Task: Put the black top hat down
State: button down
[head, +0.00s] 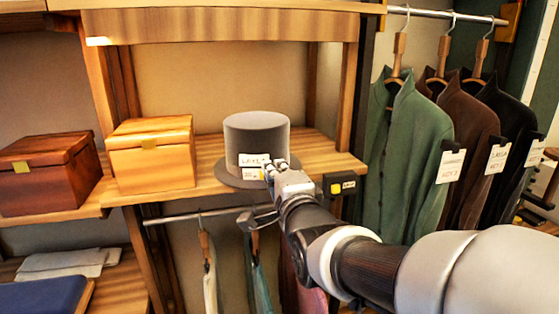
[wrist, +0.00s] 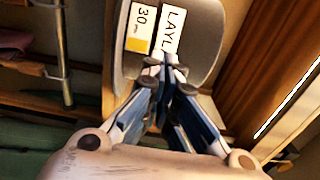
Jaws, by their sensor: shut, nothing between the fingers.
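A top hat (head: 257,130) stands upright, brim down, on the wooden shelf (head: 315,158); it looks grey rather than black. It has a white name label (head: 254,160) reading LAYLA and a smaller tag below it. The hat also fills the top middle of the wrist view (wrist: 203,40), where a tag reads 30. My gripper (head: 271,168) is at the front of the hat, by the labels. In the wrist view my gripper (wrist: 165,72) has its fingertips together with nothing between them. Whether the tips touch the hat I cannot tell. They hide part of the brim.
A light wooden box (head: 153,155) stands left of the hat, and a dark red-brown box (head: 48,175) farther left. Green, brown and black jackets (head: 412,160) hang at the right. A rail with garments runs under the shelf. Bare shelf lies right of the hat.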

aim_at(267, 158)
jog(key=shift+x, duration=1.2)
jog(key=b+x, duration=0.1)
jog(key=x, duration=0.1)
jog(key=b+x, duration=0.1)
jog(key=x, duration=0.2)
jog(key=shift+w+f+b, duration=0.15)
jog(key=shift+f+b, duration=0.1)
jog(key=shift+b, duration=0.15)
jog(key=shift+w+a+r, duration=0.15)
jog(key=shift+w, duration=0.2)
jog(key=shift+r, duration=0.1)
jog(key=shift+s, duration=0.1)
